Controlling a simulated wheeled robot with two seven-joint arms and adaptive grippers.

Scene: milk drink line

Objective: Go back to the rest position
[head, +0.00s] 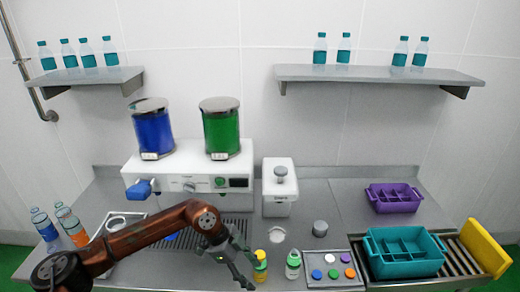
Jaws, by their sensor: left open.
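My left arm (150,232) reaches in from the lower left, across the front of the counter. My left gripper (250,271) is open, pointing down to the right, with nothing seen between its fingers. A small yellow bottle (260,268) stands just right of its fingers; I cannot tell whether they touch. A small bottle with white contents and a green band (293,265) stands further right, apart from the gripper. My right gripper is not in view.
A white machine (190,178) carries a blue canister (152,130) and a green canister (221,130). A cap tray (342,256), teal crate (405,266) and purple crate (393,207) are to the right. Bottles (44,228) stand at far left. The counter's middle right (350,200) is clear.

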